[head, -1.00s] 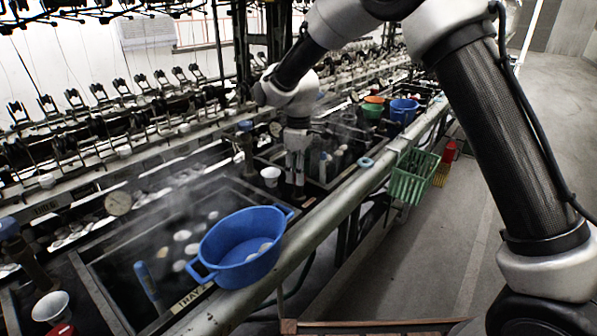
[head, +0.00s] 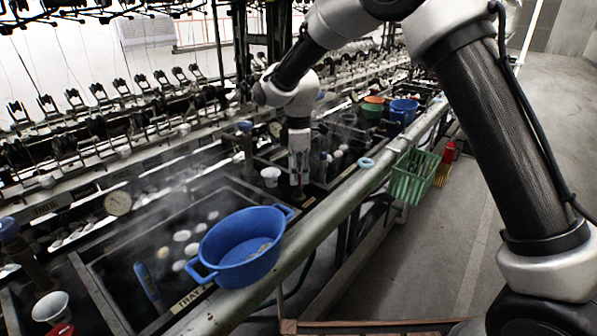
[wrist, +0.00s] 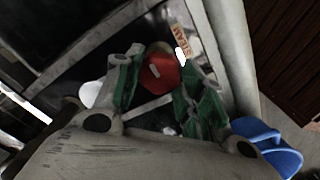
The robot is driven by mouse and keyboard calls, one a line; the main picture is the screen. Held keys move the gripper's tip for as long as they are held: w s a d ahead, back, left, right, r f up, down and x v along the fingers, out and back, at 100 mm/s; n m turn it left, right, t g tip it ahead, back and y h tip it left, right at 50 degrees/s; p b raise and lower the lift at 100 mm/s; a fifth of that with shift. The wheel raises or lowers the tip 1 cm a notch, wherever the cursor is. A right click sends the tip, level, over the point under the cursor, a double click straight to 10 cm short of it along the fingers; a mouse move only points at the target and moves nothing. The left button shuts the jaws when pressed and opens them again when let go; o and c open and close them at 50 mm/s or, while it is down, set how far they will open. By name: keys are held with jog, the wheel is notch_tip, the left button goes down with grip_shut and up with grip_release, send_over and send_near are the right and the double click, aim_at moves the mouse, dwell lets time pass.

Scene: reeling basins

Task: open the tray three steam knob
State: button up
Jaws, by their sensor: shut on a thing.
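A round red steam knob (wrist: 160,74) with a pale mark on its face sits between my fingers in the wrist view. A STEAM label (wrist: 181,40) is just beyond it. My gripper (wrist: 158,80) is shut on the knob, with a green-padded finger on each side. In the head view my gripper (head: 299,188) points down at the rail beside the far end of the near basin. The knob is hidden there by the fingers. I cannot tell how far the knob is turned.
A green basket (head: 413,177) hangs outside the rail. The floor (head: 400,265) in front is clear.

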aim_at(299, 174)
jog(key=o, duration=1)
notch_tip(299, 174, up, 12)
